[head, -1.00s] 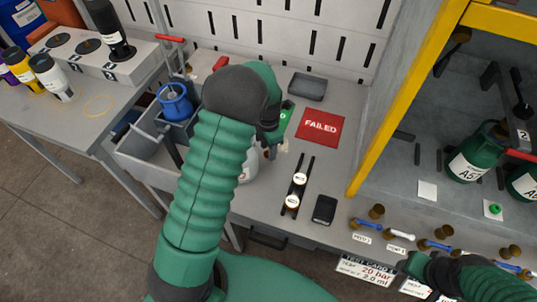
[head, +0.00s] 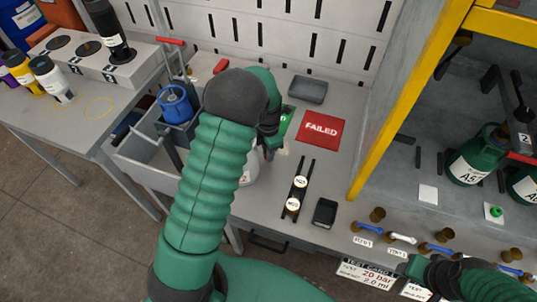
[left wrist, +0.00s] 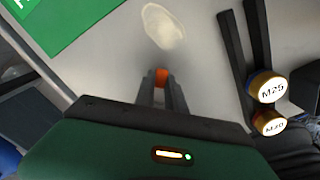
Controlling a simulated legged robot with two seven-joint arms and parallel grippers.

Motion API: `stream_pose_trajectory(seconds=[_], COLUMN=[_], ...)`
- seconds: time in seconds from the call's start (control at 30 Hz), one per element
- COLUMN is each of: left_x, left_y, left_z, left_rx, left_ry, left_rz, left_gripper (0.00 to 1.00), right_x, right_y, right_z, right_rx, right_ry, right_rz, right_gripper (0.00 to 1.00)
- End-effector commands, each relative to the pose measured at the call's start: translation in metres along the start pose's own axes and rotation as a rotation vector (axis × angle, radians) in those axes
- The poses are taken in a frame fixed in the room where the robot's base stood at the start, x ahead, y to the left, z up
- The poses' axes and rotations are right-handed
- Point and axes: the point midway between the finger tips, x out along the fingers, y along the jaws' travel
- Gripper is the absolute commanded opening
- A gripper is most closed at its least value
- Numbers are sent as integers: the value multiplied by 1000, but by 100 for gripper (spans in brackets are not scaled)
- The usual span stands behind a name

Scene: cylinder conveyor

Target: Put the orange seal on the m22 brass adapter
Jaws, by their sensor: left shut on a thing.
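My left gripper (left wrist: 161,92) is shut on the small orange seal (left wrist: 161,76), which shows between its fingertips in the left wrist view. In the head view this gripper (head: 273,152) is partly behind my own arm, and the seal cannot be made out. Two brass adapters with white tops stand on a dark two-bar rack to the right of the gripper. The M25 adapter (left wrist: 267,86) is the farther one. The nearer adapter (left wrist: 268,123) has a blurred label, M20 or M22; it also shows in the head view (head: 292,205). The gripper is apart from both. My right gripper (head: 408,268) is at the lower right, its fingers unclear.
A red FAILED mat (head: 321,128) and a grey tray (head: 307,90) lie behind the rack. A black box (head: 325,212) stands right of it. A yellow frame post (head: 395,100) rises at the right. Grey bins (head: 140,165) stand left.

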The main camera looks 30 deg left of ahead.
Motion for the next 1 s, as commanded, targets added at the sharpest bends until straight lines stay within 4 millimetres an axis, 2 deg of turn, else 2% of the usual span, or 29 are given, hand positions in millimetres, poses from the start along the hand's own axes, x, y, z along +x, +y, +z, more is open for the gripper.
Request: stream_pose_trajectory(seconds=[0.13, 0.4, 0.63, 0.73, 0.9, 1.0], left_x=[-22, -85, -104, -127, -182, -207], left_y=[1, 0, 1, 1, 0, 0], left_z=[1, 1, 1, 1, 0, 0], left_rx=[0, 1, 0, 1, 0, 1], left_ry=[-3, -2, 0, -1, -1, -1], left_rz=[4, 3, 2, 2, 2, 2], left_gripper=[0, 0, 0, 0, 0, 0], right_x=[-3, -10, -14, -31, -70, -86], right_y=[0, 0, 0, 0, 0, 0], right_z=[-1, -2, -3, -7, -17, -20], right_rx=[0, 0, 0, 0, 0, 0], right_ry=[0, 0, 0, 0, 0, 1], right_rz=[0, 0, 0, 0, 0, 0], right_gripper=[47, 47, 47, 47, 47, 47])
